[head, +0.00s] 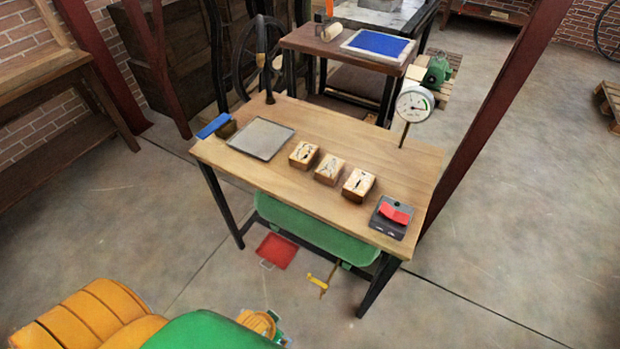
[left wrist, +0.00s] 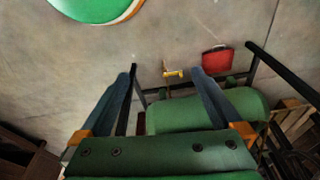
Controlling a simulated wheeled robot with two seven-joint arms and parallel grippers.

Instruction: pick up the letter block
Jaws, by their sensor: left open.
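Three wooden blocks with black marks on their tops stand in a slanting row on the workbench: a left block (head: 303,154), a middle block (head: 329,170) and a right block (head: 358,184). The marks are too small to read, so I cannot tell which is the letter block. My left gripper (left wrist: 163,75) is open and empty in the left wrist view, its two dark fingers spread apart. In the head view my arm is low at the bottom left, well short of the bench. No block shows in the left wrist view. My right gripper is not in view.
The wooden workbench (head: 270,178) also holds a grey plate (head: 261,138), a blue item (head: 212,126), a dial gauge (head: 414,104) and a dark device with a red top (head: 391,216). A red pedal (head: 277,250) lies below.

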